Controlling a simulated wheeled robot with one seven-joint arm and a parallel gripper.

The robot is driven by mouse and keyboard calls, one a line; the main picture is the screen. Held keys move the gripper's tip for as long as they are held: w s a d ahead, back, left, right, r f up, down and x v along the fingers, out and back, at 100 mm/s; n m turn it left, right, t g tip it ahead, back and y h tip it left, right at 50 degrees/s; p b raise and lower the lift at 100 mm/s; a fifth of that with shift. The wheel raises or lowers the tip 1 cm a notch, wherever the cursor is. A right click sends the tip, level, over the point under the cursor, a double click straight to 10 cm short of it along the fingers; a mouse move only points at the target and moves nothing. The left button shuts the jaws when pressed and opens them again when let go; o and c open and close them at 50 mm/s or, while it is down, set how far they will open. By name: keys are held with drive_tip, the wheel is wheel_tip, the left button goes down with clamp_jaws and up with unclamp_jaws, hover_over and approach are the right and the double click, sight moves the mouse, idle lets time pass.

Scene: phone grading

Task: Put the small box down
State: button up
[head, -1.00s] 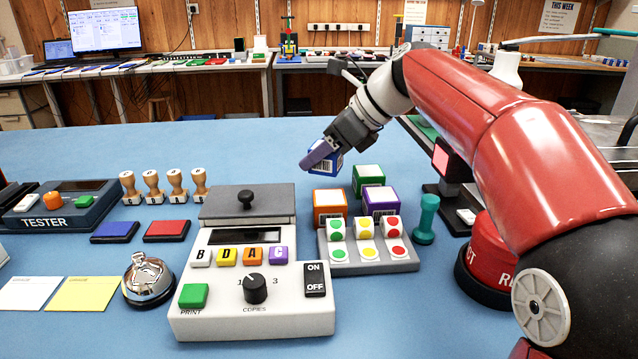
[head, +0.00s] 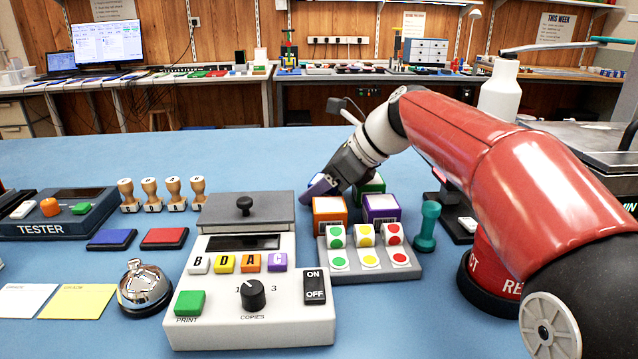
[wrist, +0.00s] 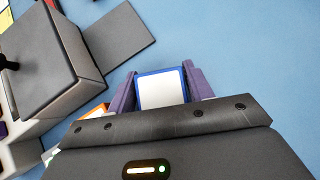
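The small box (wrist: 161,90) is blue with a white top and sits between my gripper's purple fingers (wrist: 160,88) in the wrist view. Both fingers lie against its sides, so my gripper is shut on it. In the head view my gripper (head: 320,188) is low over the blue table, just behind the orange box (head: 329,213) and left of the green box (head: 371,186). There the small box is mostly hidden by the fingers and the orange box. I cannot tell whether its base touches the table.
A purple box (head: 381,209) stands right of the orange one, behind a grey rack of coloured dot stickers (head: 370,272). The label printer (head: 250,317) is to the left front. A teal stamp (head: 428,226) stands right. Blue table (wrist: 240,50) is clear beyond the fingers.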

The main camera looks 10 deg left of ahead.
drive_tip(key=o, duration=0.3)
drive_tip(key=shift+f, duration=0.35)
drive_tip(key=shift+r, duration=0.4)
drive_tip(key=p+v, duration=0.2)
drive_tip(key=v, duration=0.9)
drive_tip(key=shift+w+r, duration=0.1)
drive_tip(key=shift+r, duration=0.05)
drive_tip(key=shift+d+r, duration=0.3)
drive_tip(key=shift+d, duration=0.1)
